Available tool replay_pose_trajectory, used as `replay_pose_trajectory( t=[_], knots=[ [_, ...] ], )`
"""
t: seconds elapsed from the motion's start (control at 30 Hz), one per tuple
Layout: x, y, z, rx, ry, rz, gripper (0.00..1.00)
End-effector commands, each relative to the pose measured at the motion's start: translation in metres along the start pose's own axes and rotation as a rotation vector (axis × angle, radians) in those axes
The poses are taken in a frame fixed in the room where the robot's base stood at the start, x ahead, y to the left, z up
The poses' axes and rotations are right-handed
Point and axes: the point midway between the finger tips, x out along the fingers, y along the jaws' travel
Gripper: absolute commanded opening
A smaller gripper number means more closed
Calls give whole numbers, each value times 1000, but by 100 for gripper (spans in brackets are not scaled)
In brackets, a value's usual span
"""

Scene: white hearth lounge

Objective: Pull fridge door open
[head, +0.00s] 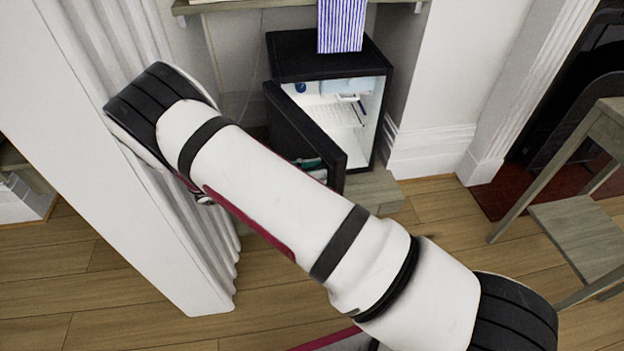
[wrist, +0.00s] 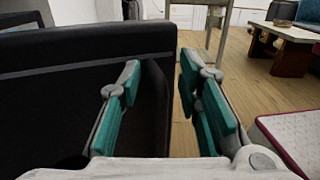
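The small black fridge (head: 330,52) stands in the alcove, and its white lit interior with shelves shows in the head view. Its black door (head: 318,140) stands part open, swung out from the left side. In the wrist view a large dark panel (wrist: 60,110), apparently the door, fills the left, with its vertical edge between the fingers. My gripper (wrist: 160,100) has two teal-padded fingers spread apart with nothing held between them. In the head view a bit of teal of my gripper (head: 307,163) shows against the door; my arm hides the rest. Contact with the door cannot be told.
A white fluted column (head: 180,240) stands left of the fridge. A wooden chair or table (head: 580,230) stands at right. Wooden floor (head: 440,230) lies clear before the fridge.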

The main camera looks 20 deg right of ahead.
Motion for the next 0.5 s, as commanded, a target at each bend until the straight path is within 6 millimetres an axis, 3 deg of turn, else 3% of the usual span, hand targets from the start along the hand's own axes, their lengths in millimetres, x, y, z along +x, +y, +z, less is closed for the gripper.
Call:
replay_pose_trajectory(
  t=[0.23, 0.5],
  knots=[
    [0, 0, 44, 2, 2, 0, 32],
    [0, 0, 60, -1, -1, 0, 32]
  ],
)
